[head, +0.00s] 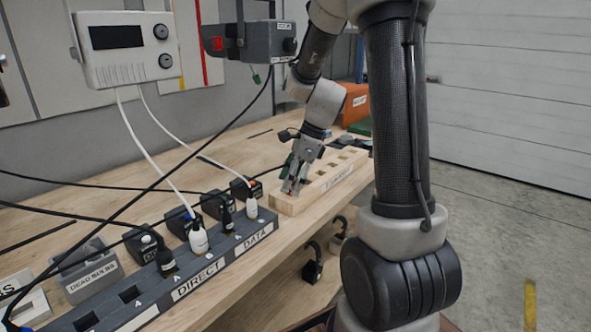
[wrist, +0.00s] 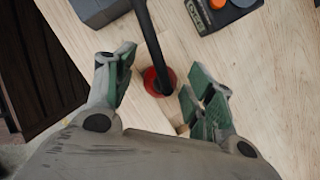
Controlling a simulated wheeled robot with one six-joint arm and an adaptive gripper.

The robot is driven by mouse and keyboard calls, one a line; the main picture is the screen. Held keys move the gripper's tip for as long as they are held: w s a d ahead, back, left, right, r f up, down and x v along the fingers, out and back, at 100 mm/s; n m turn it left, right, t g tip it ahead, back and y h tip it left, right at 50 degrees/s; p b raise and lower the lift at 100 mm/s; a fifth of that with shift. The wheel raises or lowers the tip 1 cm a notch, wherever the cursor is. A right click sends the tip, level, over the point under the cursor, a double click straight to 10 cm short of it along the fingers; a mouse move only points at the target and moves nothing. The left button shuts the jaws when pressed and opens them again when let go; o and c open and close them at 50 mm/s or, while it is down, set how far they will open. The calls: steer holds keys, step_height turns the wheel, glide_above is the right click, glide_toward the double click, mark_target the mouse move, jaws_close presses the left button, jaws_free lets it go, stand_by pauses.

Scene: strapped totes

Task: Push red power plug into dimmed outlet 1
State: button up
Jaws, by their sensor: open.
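My gripper (head: 292,186) is at the near left end of a wooden slotted rack (head: 288,207) on the bench. In the wrist view my gripper (wrist: 155,95) is open, with its green-padded fingers apart on either side of a red plug (wrist: 150,84). The plug shows as a round red end with a thick black cable rising from it. A gap shows between it and the fingers. Whether the plug sits in a rack slot is unclear. A grey outlet strip (head: 222,263) runs along the bench's front edge, with labels DIRECT and DATA. I cannot make out which outlet is dimmed outlet 1.
White and black plugs stand in the strip, including a white plug (head: 198,240). An empty socket (head: 131,293) is farther left. Black cables cross the bench. A grey DEAD BULBS bin (head: 90,277) stands at left. A white control box (head: 127,50) hangs above.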

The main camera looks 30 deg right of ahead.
steer(key=shift+f, duration=0.2)
jaws_close()
steer(key=shift+r, duration=2.55)
